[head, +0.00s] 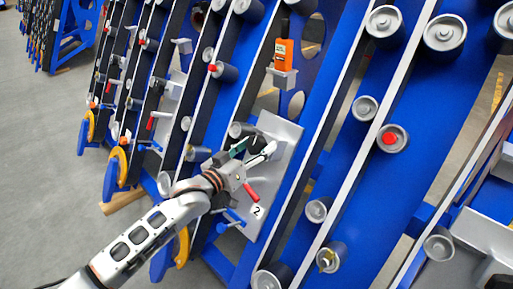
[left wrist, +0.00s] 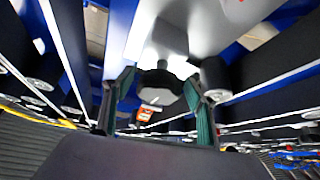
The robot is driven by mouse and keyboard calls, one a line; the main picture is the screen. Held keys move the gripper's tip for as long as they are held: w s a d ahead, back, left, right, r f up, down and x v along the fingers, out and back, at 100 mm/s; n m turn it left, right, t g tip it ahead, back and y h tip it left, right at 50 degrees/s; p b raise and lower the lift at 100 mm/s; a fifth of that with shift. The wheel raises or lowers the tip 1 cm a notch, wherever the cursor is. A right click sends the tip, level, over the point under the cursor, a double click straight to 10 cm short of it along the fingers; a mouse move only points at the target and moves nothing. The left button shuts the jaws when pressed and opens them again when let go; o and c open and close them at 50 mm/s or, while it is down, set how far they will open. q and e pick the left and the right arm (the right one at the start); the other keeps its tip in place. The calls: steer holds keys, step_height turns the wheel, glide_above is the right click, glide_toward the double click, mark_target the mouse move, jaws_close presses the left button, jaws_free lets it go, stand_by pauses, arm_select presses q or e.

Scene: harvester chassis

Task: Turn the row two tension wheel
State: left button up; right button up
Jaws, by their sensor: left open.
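The row two panel is a grey plate (head: 284,138) marked with a "2" label, with a red-handled lever (head: 251,192) low on it. My left gripper (head: 256,150) is open in front of the plate, reaching in from the lower left. In the left wrist view a dark grey, many-sided wheel (left wrist: 160,84) on a short stem sits between the two open green-lined fingers (left wrist: 158,105), with gaps visible on both sides. In the head view the gripper hides most of the wheel. My right gripper does not show.
Blue slanted frames with several grey rollers (head: 445,33) fill the right side. An orange device (head: 283,50) sits on a bracket above the plate. A blue lever (head: 230,222) sticks out just below my gripper. Open grey floor (head: 50,150) lies at left.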

arm_select(q)
steer(key=shift+r, duration=0.1)
steer(key=shift+c, duration=0.4)
steer(key=c, duration=1)
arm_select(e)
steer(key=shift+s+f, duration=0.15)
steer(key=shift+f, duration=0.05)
arm_select(q)
steer(key=shift+m, duration=0.4)
steer(key=shift+c, duration=0.2)
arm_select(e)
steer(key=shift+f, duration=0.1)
arm_select(q)
steer(key=shift+w+m+h, duration=0.1)
steer(key=shift+m+h, duration=0.3)
steer(key=shift+m, duration=0.2)
steer(key=shift+m+g+h, duration=0.5)
steer(key=shift+m+g, duration=0.2)
steer(key=shift+m, duration=0.2)
steer(key=shift+m+g+h+b, duration=0.4)
steer(key=shift+m+g+h, duration=0.15)
steer(key=shift+m, duration=0.95)
steer(key=shift+m+g, duration=0.25)
steer(key=shift+m, duration=0.15)
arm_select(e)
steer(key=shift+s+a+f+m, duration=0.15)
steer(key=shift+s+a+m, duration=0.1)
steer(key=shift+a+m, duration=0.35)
arm_select(q)
steer(key=shift+h, duration=0.25)
